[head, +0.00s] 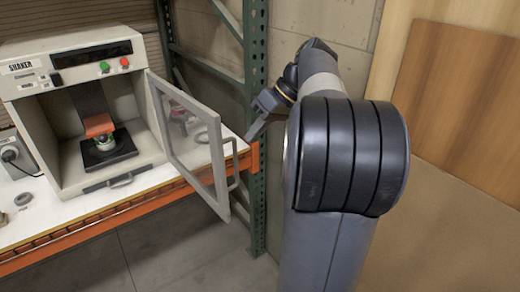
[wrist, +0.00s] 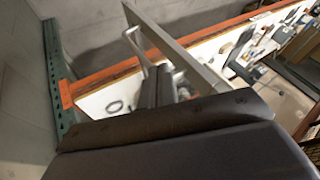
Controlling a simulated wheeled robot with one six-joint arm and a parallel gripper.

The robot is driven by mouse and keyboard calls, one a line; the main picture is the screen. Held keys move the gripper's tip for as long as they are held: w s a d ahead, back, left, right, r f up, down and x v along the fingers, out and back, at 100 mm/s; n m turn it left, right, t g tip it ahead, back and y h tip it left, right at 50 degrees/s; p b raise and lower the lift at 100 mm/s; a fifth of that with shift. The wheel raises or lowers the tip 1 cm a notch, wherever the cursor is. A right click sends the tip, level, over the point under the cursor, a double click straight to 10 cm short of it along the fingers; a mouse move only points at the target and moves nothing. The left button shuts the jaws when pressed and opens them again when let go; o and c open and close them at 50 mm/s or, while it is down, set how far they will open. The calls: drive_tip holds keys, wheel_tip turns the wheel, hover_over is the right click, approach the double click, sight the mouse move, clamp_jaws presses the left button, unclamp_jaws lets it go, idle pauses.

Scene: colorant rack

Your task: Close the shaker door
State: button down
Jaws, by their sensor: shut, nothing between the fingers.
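The shaker (head: 75,60) is a white box at the left of the head view, with its front open. Its door (head: 165,135), a pale frame with a clear pane, is swung wide out to the right and forward. A bar handle (head: 235,168) sits near its free edge. In the wrist view the door frame (wrist: 180,47) and the handle (wrist: 136,42) show just beyond my fingers. My gripper (head: 252,134) is shut and empty, right of the door near its free side; its fingers also show in the wrist view (wrist: 157,84). I cannot tell whether they touch the door.
Inside the shaker a small can (head: 105,142) stands on a black plate under an orange clamp. The white shelf (head: 50,208) has an orange front beam (head: 75,237). A green rack post (head: 255,60) stands behind my gripper. Floor in front is clear.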

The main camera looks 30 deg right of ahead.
sight(234, 158)
drive_tip(key=x, duration=0.4)
drive_tip(key=p+x, duration=0.1)
drive_tip(key=x, duration=0.4)
drive_tip(key=shift+w+d+f, duration=0.15)
drive_tip(key=shift+w+f, duration=0.05)
drive_tip(key=shift+f, duration=0.05)
